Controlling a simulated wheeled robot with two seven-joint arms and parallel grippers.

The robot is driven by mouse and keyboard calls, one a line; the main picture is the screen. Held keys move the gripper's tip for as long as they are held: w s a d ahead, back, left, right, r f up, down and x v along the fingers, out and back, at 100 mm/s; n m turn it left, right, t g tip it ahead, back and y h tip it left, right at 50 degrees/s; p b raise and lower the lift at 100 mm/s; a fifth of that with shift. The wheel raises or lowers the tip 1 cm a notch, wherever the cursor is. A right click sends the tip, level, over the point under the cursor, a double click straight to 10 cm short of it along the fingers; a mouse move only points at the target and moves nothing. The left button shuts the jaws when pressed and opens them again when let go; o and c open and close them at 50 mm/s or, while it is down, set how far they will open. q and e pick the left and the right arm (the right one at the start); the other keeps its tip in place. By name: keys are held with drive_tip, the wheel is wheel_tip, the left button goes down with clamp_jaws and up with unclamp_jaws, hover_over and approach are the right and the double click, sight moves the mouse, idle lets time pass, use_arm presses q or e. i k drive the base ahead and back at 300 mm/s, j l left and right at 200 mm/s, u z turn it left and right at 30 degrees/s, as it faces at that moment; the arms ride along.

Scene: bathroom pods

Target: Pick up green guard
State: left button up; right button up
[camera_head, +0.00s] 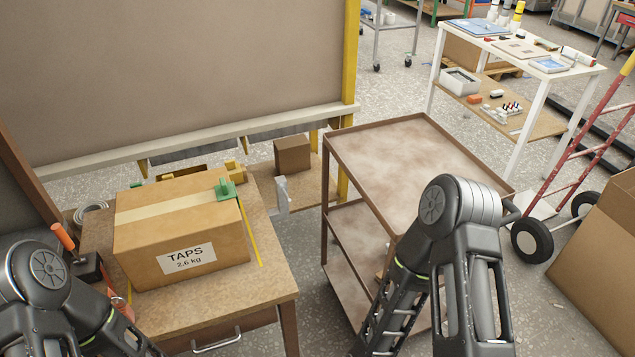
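The green guard (225,189) is a small corner piece. It sits on the back right top corner of a cardboard box (160,225) labelled "TAPS 2,6 kg". The box stands on a wooden table (265,285) at the lower left. My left arm shows at the lower left, in front of the box and apart from the guard. My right arm is bent up in front of the brown cart. Neither gripper is in view, so their fingers cannot be seen.
Yellow pieces (235,171) lie behind the box. An orange-handled tool (63,237) is at the left. A brown cart (425,135) stands to the right, with a gap of floor between.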

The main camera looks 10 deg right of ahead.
sight(224, 192)
drive_tip(key=k+j+z, duration=0.2)
drive_tip(key=j, duration=0.15)
drive_tip(key=i+j, duration=0.3)
drive_tip(key=i, duration=0.2)
drive_tip(key=k+j, duration=0.15)
drive_tip(key=k, duration=0.25)
drive_tip(key=k+j, duration=0.1)
drive_tip(key=j, duration=0.2)
drive_tip(key=k+j, duration=0.15)
drive_tip(key=j, duration=0.15)
drive_tip(key=u, duration=0.35)
drive_tip(key=l+u, duration=0.65)
drive_tip(key=u, duration=0.15)
drive_tip(key=k+l+u, duration=0.15)
drive_tip(key=l+u, duration=0.25)
drive_tip(key=k+l+u, duration=0.1)
drive_tip(key=l, duration=0.3)
drive_tip(key=k+l+u, duration=0.1)
drive_tip(key=k+l, duration=0.5)
drive_tip(key=l, duration=0.2)
drive_tip(key=u, duration=0.05)
